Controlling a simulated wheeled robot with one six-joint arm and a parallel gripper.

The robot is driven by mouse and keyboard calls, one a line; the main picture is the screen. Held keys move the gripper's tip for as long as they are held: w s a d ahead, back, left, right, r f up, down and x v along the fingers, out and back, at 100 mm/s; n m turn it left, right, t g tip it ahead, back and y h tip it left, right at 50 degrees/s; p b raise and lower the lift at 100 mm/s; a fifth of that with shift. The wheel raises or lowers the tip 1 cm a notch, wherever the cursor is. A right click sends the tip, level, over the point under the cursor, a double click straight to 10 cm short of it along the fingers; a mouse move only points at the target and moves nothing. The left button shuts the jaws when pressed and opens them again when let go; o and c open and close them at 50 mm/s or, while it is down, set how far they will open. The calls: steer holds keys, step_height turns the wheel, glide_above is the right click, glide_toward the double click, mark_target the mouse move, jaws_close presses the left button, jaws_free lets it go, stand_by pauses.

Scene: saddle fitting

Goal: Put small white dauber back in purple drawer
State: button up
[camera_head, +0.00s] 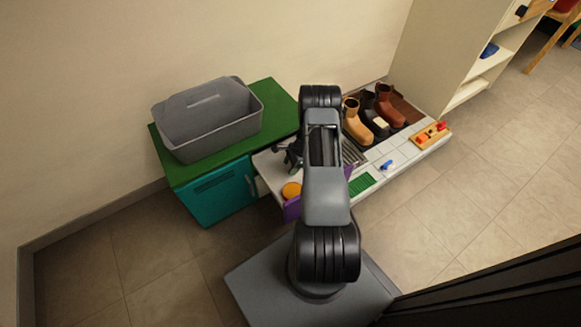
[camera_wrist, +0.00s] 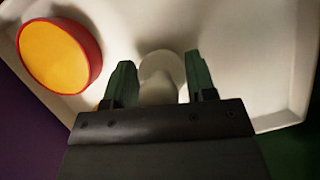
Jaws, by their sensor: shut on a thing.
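The small white dauber (camera_wrist: 160,76) is between the two green fingers of my gripper (camera_wrist: 161,70) in the wrist view, and the gripper is shut on it. My gripper also shows in the head view (camera_head: 290,155), largely hidden by my arm. The purple drawer (camera_head: 292,209) stands open, its front partly covered by my arm. In the wrist view the dauber is over the drawer's pale inside (camera_wrist: 245,60). Whether it touches the floor of the drawer I cannot tell.
A round yellow-orange tin with a red rim (camera_wrist: 58,55) lies in the drawer, left of my gripper; it also shows in the head view (camera_head: 291,191). A grey bin (camera_head: 210,120) stands on the green-topped cabinet (camera_head: 280,100). Boots (camera_head: 357,125) stand on the bench at right.

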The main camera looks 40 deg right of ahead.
steer(key=shift+f, duration=0.2)
steer(key=o, duration=1)
steer(key=shift+r, duration=0.1)
